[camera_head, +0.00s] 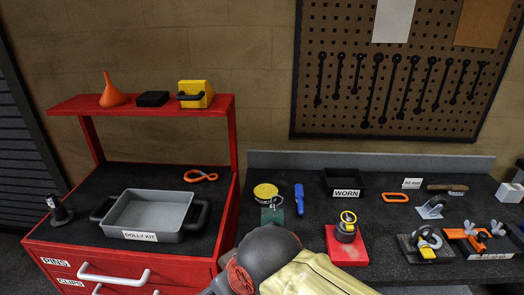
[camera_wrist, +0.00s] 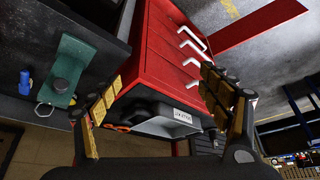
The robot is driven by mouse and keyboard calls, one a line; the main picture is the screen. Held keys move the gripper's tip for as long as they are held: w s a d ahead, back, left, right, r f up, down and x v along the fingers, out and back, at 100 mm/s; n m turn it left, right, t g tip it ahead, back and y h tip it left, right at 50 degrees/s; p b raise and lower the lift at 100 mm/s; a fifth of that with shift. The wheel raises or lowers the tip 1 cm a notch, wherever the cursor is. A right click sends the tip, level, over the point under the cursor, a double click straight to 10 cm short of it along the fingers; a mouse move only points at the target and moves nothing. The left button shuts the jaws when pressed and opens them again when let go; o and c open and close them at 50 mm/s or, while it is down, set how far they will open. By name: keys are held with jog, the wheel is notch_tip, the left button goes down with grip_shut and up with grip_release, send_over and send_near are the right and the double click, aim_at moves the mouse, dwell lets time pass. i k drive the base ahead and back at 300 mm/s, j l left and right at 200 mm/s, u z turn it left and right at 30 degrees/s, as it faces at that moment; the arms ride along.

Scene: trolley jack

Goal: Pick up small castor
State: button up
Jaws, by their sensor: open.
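Several castor-like parts stand on the dark workbench, and I cannot tell for certain which is the small castor. A small grey metal piece with a dark wheel (camera_head: 432,207) stands just below the "50 mm" label (camera_head: 411,183). A larger castor-like part with a dark ring and yellow piece (camera_head: 424,243) sits in front of it on a dark plate. A yellow-topped part (camera_head: 347,225) stands on a red block (camera_head: 347,248). My gripper (camera_wrist: 158,104) is open and empty in the wrist view, its gold-padded fingers apart, facing the red cabinet. None of these castors shows clearly there.
The red cabinet (camera_head: 180,262) bears a grey DOLLY KIT tray (camera_head: 150,216) and orange-handled clips (camera_head: 200,175). My arm covers the bottom middle.

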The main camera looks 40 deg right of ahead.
aim_at(431, 210)
jog(key=z, duration=2.8)
jog(key=i+l, duration=1.15)
jog(key=i, duration=0.25)
jog(key=j+u, duration=0.05)
